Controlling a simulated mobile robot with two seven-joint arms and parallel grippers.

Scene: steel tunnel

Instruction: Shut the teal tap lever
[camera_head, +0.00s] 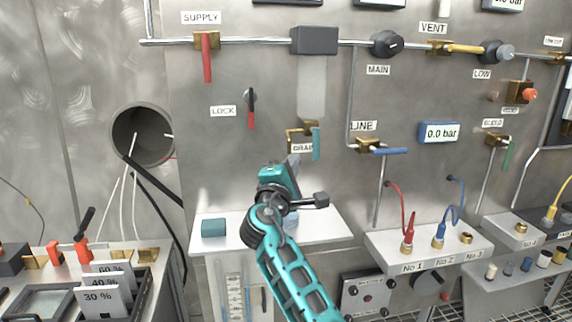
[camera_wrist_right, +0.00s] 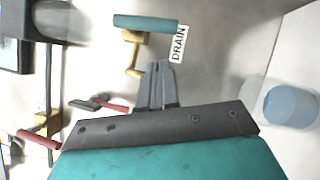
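The teal tap lever (camera_head: 316,144) hangs straight down from a brass tap (camera_head: 308,128) by the DRAIN label (camera_head: 302,148). In the right wrist view the same lever (camera_wrist_right: 147,22) lies across the top, beside its brass body (camera_wrist_right: 134,38) and the label (camera_wrist_right: 178,44). My right gripper (camera_head: 294,162) is below and left of the lever in the head view, apart from it. Its grey fingers (camera_wrist_right: 158,82) are together in the wrist view, with nothing seen between them. My left gripper is not in view.
A white shelf (camera_head: 328,232) below holds a teal block (camera_head: 213,228) and a clear container with blue contents (camera_wrist_right: 290,103). A red LOCK handle (camera_head: 251,118) and red SUPPLY lever (camera_head: 207,66) are left of the tap. A blue LINE lever (camera_head: 390,151) is right.

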